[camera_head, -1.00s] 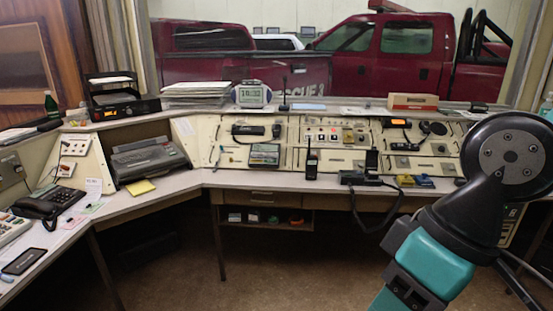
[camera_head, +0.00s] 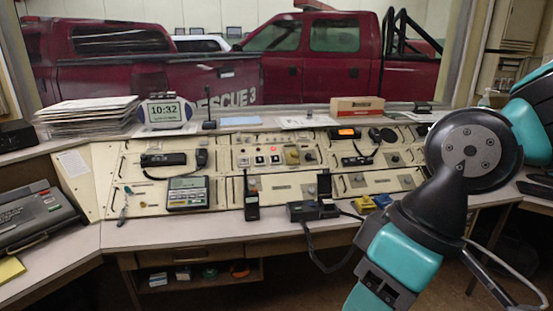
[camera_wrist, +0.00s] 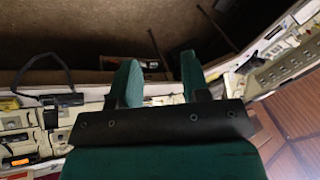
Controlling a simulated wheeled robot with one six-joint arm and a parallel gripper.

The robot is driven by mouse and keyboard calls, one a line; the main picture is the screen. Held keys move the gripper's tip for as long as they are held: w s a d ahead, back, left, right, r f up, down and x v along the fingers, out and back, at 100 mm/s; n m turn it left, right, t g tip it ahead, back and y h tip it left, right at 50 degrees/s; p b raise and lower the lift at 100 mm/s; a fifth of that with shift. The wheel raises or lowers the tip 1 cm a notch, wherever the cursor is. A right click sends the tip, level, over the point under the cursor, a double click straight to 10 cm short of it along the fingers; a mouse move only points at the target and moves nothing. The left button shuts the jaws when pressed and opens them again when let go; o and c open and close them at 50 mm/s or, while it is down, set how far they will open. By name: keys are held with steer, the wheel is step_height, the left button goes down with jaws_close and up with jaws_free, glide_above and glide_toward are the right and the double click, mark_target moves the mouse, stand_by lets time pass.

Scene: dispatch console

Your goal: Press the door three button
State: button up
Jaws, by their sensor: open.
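The console's middle panel (camera_head: 272,157) holds a short row of small square buttons (camera_head: 260,160) with a red light (camera_head: 273,149) just above. The labels are too small to read, so I cannot tell which button is door three. My gripper (camera_wrist: 160,75) shows in the wrist view with its two teal fingers apart and nothing between them. In the head view only my arm shows, at the right, and the gripper is out of frame. The gripper is well away from the buttons.
A handheld radio (camera_head: 251,198) stands before the middle panel. A black device with a cable (camera_head: 314,210) sits to its right. A clock (camera_head: 165,111), a paper stack (camera_head: 88,112) and a cardboard box (camera_head: 357,105) stand on the ledge. A fax machine (camera_head: 32,217) is at left.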

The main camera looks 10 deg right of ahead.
steer(key=shift+c, duration=0.4)
jaws_close()
stand_by(1.4)
